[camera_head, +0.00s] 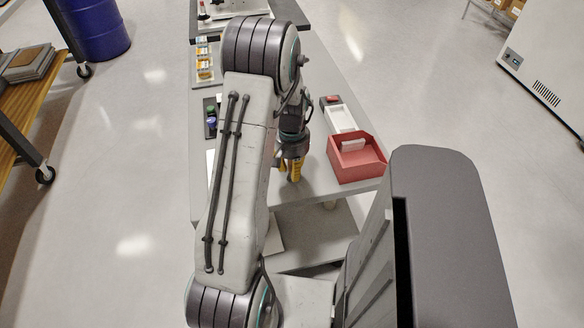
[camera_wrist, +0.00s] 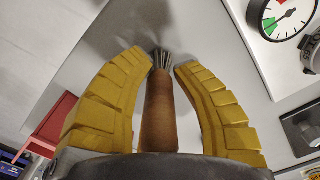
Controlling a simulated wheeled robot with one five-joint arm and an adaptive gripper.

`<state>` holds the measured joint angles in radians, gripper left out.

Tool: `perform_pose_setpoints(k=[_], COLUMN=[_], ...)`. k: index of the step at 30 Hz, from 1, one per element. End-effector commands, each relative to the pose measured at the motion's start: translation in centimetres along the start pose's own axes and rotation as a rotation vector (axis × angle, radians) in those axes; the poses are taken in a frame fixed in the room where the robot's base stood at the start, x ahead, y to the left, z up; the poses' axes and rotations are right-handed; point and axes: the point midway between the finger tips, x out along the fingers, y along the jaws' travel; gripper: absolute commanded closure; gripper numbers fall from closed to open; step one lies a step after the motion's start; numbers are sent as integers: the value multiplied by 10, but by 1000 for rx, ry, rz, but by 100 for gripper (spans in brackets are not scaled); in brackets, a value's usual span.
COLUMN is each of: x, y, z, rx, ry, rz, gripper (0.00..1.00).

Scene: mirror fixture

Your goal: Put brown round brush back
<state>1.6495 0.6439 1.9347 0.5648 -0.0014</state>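The brown round brush (camera_wrist: 158,112) is between the two yellow fingers of my gripper (camera_wrist: 162,70) in the wrist view. Its brown handle points back toward the palm, and its grey bristles point away, past the fingertips. The fingertips close in on both sides of the brush near the bristles, with gaps beside the handle further back. In the head view my gripper (camera_head: 290,170) points down over the near part of the grey table (camera_head: 312,185), left of the red bin. The brush cannot be made out there.
The red open bin (camera_head: 358,165) holds a pale block. A white tray (camera_head: 340,118) and a small red item (camera_head: 331,100) lie behind it. Small bottles (camera_head: 211,120) stand at the table's left edge. A dial gauge (camera_wrist: 283,18) shows upper right in the wrist view.

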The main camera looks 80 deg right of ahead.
Motion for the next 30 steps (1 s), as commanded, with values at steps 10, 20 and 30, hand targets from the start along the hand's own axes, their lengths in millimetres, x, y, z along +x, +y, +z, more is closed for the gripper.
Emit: perform_pose_setpoints(k=[10,20,30], x=[-1,-17,-71], y=[0,0,1], z=[0,-1,-2], rx=[0,0,0], ry=[0,4,7], rz=[0,0,0], gripper=[58,58,58])
